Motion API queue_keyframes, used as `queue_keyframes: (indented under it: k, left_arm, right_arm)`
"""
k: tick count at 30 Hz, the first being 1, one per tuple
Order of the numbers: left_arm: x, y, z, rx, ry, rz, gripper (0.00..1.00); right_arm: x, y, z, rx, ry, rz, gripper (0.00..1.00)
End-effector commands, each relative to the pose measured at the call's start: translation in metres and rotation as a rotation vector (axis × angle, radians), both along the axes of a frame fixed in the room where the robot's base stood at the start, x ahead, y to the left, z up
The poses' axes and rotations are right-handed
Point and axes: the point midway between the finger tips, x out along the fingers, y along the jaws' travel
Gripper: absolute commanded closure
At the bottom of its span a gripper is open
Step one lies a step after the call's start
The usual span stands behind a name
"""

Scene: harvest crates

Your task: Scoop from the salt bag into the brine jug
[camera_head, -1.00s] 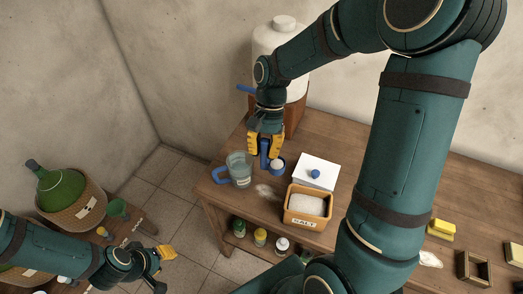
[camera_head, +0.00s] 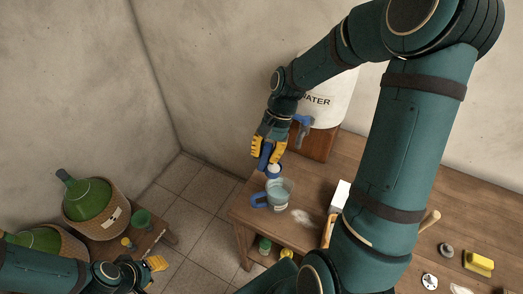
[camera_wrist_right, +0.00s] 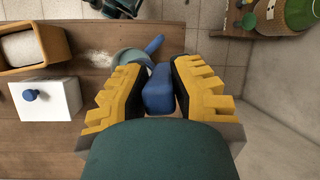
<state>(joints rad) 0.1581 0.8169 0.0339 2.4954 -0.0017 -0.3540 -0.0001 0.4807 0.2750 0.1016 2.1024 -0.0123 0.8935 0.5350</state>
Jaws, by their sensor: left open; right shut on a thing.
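My right gripper (camera_head: 270,149) is shut on the blue handle of a scoop (camera_head: 273,170), whose bowl holds white salt. The scoop is just behind the clear jug (camera_head: 281,188), near its rim; I cannot tell whether it overlaps the opening. The jug has a blue handle and stands near the table's left end. In the right wrist view the scoop handle (camera_wrist_right: 158,91) lies between the yellow fingers. The salt bag (camera_wrist_right: 20,47) sits in an orange-brown box at upper left there; in the head view my arm mostly hides it. My left gripper (camera_head: 155,264) is open and empty at lower left.
A white water container (camera_head: 325,105) with a blue tap stands behind the jug. Spilled salt (camera_head: 301,217) lies right of the jug. Green demijohns (camera_head: 88,200) stand far left.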

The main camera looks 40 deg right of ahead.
Motion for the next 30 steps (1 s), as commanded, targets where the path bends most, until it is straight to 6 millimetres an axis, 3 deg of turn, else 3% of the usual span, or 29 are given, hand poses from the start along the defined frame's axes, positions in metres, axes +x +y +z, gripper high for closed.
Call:
queue_keyframes:
  k: [11, 30]
  left_arm:
    - [0.000, 0.000, -0.005, 0.000, -0.001, 0.001, 0.65]
    - [0.001, -0.002, -0.079, 0.010, 0.000, 0.007, 0.65]
  right_arm:
    - [-0.015, -0.013, -0.010, 0.171, -0.230, -0.011, 1.00]
    - [-0.030, -0.024, -0.029, 0.331, -0.440, -0.003, 1.00]
